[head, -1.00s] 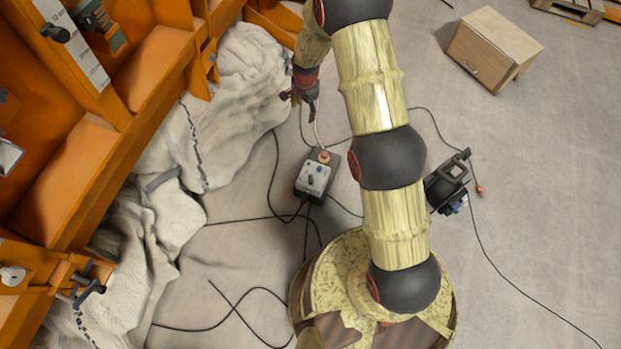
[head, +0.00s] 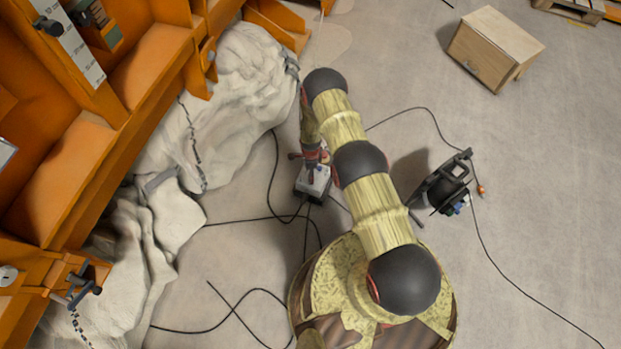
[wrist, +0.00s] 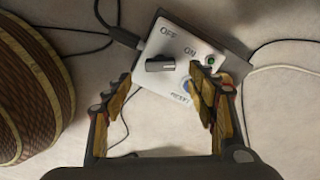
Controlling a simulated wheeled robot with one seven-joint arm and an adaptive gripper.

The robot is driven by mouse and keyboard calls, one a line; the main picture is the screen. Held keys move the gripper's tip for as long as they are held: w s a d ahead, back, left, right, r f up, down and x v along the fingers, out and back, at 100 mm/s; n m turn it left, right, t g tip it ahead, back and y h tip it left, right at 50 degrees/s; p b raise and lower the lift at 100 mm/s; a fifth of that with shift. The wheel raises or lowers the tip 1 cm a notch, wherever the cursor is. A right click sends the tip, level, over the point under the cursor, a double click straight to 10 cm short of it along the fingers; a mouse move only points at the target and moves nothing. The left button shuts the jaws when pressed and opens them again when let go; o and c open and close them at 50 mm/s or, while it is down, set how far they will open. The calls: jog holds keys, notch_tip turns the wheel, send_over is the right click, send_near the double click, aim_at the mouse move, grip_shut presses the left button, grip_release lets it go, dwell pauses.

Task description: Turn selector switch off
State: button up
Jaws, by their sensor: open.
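The control box (head: 312,184) lies on the floor left of my arm, partly covered by my gripper (head: 312,162) in the head view. The black selector switch (wrist: 160,65) lies about level in the picture, below the OFF label. My gripper (wrist: 160,88) is open, one finger on each side of the switch. I cannot tell whether either finger touches the box.
Black cables (head: 275,170) run over the floor around the box. An orange frame with pale cloth (head: 225,90) stands at the left. A black device (head: 447,190) stands right of my arm, and a wooden cabinet (head: 492,45) is at the top right.

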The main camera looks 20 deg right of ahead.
notch_tip(320, 180, down, 6)
jog(key=shift+f+b, duration=0.15)
jog(key=shift+b, duration=1)
jog(key=shift+c, duration=1.1)
jog(key=c, duration=1)
jog(key=shift+o, duration=0.2)
jog(key=shift+n, duration=0.4)
jog(key=n, duration=0.5)
jog(key=shift+n, duration=0.3)
jog(key=n, duration=0.5)
jog(key=shift+n, duration=0.4)
